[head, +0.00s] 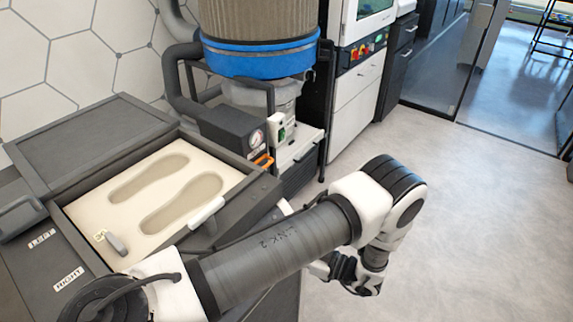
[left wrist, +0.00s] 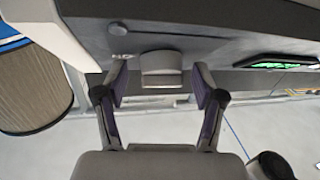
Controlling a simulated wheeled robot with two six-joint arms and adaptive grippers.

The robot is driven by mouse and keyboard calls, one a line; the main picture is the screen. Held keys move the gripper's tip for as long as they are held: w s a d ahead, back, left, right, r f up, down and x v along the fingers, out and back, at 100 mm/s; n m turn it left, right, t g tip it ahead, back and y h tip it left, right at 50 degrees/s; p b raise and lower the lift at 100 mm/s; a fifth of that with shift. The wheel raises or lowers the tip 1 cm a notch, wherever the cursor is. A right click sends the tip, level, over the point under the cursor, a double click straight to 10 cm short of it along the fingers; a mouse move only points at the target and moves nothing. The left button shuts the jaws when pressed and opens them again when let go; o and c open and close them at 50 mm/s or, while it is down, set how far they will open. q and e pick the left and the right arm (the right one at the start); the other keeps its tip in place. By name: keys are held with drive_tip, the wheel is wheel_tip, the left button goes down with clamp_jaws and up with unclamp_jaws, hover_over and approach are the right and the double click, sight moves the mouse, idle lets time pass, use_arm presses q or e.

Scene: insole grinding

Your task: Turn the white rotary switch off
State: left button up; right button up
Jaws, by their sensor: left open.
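In the left wrist view, the white rotary switch (left wrist: 160,64) shows as a pale block-like knob on a grey panel (left wrist: 215,45). My left gripper (left wrist: 161,78) is open, with one purple-lined finger on each side of the knob. Gaps show between the knob and both fingers, so it does not look gripped. In the head view, my left gripper (head: 350,272) is at the lower middle right, beside the dark box and partly behind my own arm. The switch is hidden there. My right gripper is not in view.
An open dark case (head: 232,212) holds a white sheet (head: 118,212) with two insole-shaped recesses. A blue-banded cylinder (head: 262,60) stands behind. A lit green display (left wrist: 275,64) is right of the switch in the wrist view. Floor (head: 470,240) to the right is clear.

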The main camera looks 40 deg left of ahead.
use_arm(q)
drive_tip(key=shift+d, duration=0.15)
drive_tip(key=shift+c, duration=1.3)
drive_tip(key=shift+r, duration=0.1)
drive_tip(key=c, duration=0.8)
drive_tip(key=shift+c, duration=0.2)
